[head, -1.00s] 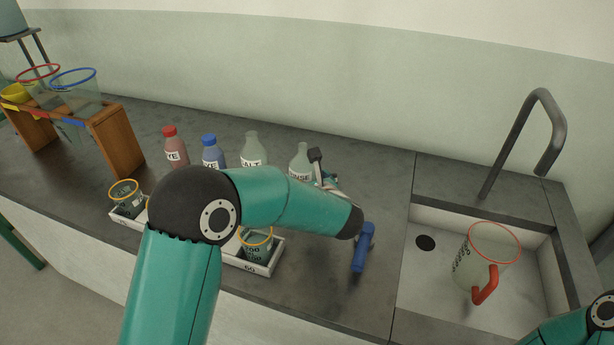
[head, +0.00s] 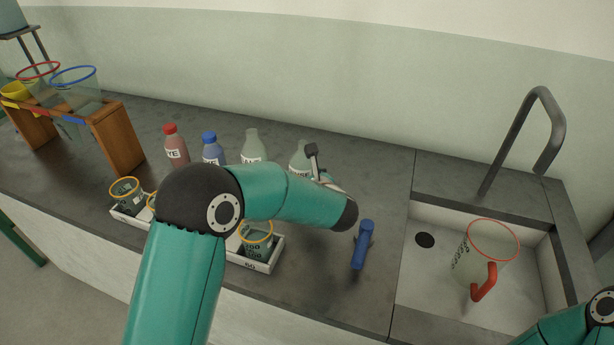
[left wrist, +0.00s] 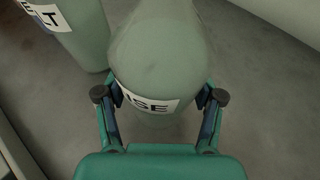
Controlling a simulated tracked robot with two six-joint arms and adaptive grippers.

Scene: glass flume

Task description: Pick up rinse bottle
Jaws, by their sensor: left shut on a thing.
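The rinse bottle (head: 299,156) is pale green with a white label and stands upright on the counter, partly hidden behind my left arm in the head view. In the left wrist view the rinse bottle (left wrist: 160,65) fills the middle, its label ending in "NSE". My left gripper (left wrist: 160,98) is shut on the bottle, one finger on each side at label height. In the head view only part of the left gripper (head: 315,165) shows beyond my forearm. Part of my right arm shows at the lower right, but its gripper is out of view.
The salt bottle (head: 253,146) stands left of the rinse bottle, with blue-capped (head: 211,150) and red-capped (head: 175,147) dye bottles beyond. A white tray (head: 275,256) holds beakers. A blue object (head: 363,244) lies near the sink (head: 430,300), which holds a red-handled jug (head: 482,262).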

